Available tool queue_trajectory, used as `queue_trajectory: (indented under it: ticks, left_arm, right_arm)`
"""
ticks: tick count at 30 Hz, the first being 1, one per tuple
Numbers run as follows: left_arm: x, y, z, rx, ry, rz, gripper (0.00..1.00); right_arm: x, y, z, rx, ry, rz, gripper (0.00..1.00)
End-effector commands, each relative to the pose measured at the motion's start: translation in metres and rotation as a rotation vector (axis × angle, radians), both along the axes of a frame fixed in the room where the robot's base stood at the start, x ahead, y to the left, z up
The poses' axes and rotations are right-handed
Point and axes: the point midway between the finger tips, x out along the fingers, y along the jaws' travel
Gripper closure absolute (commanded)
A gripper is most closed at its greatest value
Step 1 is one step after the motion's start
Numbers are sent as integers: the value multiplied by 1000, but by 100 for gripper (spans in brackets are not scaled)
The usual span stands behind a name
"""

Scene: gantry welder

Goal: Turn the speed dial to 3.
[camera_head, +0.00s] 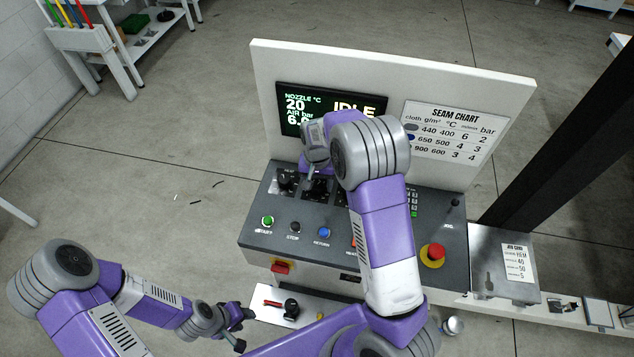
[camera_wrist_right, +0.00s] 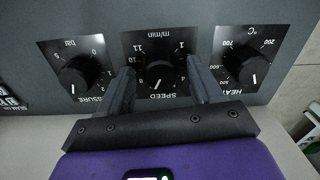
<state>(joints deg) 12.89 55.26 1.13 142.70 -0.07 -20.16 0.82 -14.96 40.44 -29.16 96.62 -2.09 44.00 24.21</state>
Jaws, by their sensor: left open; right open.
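The speed dial (camera_wrist_right: 160,72) is a round black knob on a black plate marked "m/min" and "SPEED". Its scale shows upside down in the right wrist view. Its white mark points roughly down in that picture, slightly left, near the 6 side. My right gripper (camera_wrist_right: 163,82) is open, with one finger on each side of the knob; whether they touch it I cannot tell. In the head view my right gripper (camera_head: 315,160) is over the dial row, and the speed plate is partly hidden. My left gripper (camera_head: 241,327) is open and empty, low beside the console.
The pressure dial (camera_wrist_right: 81,76) and heat dial (camera_wrist_right: 252,69) flank the speed dial closely. The screen (camera_head: 300,98) reads IDLE, partly covered by my arm. Start button (camera_head: 267,221), other buttons and a red emergency stop (camera_head: 433,252) sit on the panel. A seam chart (camera_head: 447,133) stands behind.

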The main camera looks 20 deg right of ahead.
Motion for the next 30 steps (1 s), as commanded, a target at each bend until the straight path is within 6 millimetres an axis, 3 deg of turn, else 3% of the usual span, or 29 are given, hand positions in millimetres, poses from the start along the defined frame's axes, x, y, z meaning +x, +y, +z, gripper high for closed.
queue_trajectory:
  ticks: [7,18,30]
  left_arm:
    - [0,0,0,0,0,0,57]
    - [0,0,0,0,0,0,57]
    - [0,0,-1,0,0,0,57]
  right_arm:
    - [0,0,-1,0,0,0,35]
    - [0,0,-1,0,0,0,91]
    - [0,-1,-1,0,0,82,91]
